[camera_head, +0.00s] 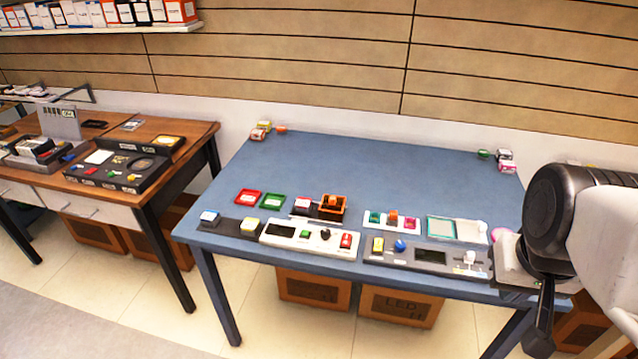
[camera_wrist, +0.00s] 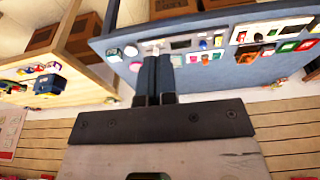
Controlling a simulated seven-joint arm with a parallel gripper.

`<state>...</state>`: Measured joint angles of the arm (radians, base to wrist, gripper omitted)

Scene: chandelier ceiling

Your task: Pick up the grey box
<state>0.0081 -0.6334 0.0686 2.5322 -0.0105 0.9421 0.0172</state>
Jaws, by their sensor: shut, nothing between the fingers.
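Two flat boxes on the blue table could be called grey, and I cannot tell which one the task names. A grey panel box (camera_head: 430,257) with a dark display, a blue knob and a yellow button lies at the front right. A darker grey box (camera_head: 230,227) with blue and yellow buttons lies at the front left. My gripper (camera_wrist: 154,62) shows in the wrist view with its dark fingers together and empty. It overlaps the table's edge in that view and holds neither box. In the head view my arm is at the right, beside the table's front right corner.
The blue table (camera_head: 370,175) is clear across its back middle. A white panel (camera_head: 310,238) sits between the grey boxes. Red (camera_head: 248,198) and green (camera_head: 272,201) trays and an orange bin (camera_head: 333,204) stand behind. A wooden table (camera_head: 190,133) with devices is at the left.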

